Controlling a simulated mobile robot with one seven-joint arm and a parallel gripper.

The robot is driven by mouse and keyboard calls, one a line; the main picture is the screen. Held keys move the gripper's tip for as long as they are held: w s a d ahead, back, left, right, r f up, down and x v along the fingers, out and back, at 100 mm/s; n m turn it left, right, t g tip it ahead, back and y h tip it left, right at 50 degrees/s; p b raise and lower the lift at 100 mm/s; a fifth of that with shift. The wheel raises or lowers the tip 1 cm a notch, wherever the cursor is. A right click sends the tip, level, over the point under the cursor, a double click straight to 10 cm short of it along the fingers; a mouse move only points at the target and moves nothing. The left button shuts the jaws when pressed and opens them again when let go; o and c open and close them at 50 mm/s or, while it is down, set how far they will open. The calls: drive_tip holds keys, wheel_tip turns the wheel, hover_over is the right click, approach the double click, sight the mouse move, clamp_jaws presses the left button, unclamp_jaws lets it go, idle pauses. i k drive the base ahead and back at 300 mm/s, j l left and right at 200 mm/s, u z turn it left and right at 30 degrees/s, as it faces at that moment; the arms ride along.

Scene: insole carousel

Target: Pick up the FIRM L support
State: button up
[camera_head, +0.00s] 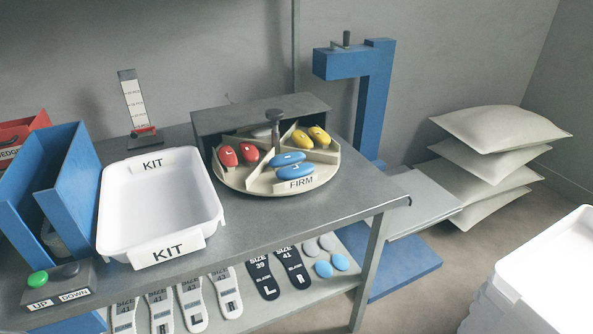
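A round beige carousel (236,180) with divided compartments stands on the grey table. Its front compartment carries a FIRM label (295,184). Two blue supports lie in that compartment, a rear one (285,159) and a front one (296,172), close together. Each seems to bear a small mark, too small to read surely, so I cannot tell which is L. Red supports (238,155) lie in the left compartment and yellow supports (311,137) in the back right one. My gripper is not in view.
A dark grey housing (232,119) covers the carousel's back, and a knobbed post (274,124) rises at its centre. A white KIT tray (160,205) stands left, empty. A blue column (371,100) stands behind right. Insoles (190,306) lie on the lower shelf.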

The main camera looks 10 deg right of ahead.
sight(300, 169)
drive_tip(key=i+l, duration=0.3)
drive_tip(key=l, duration=0.15)
drive_tip(key=i+l, duration=0.3)
drive_tip(key=l, duration=0.15)
drive_tip(key=i+l, duration=0.3)
drive_tip(key=l, duration=0.15)
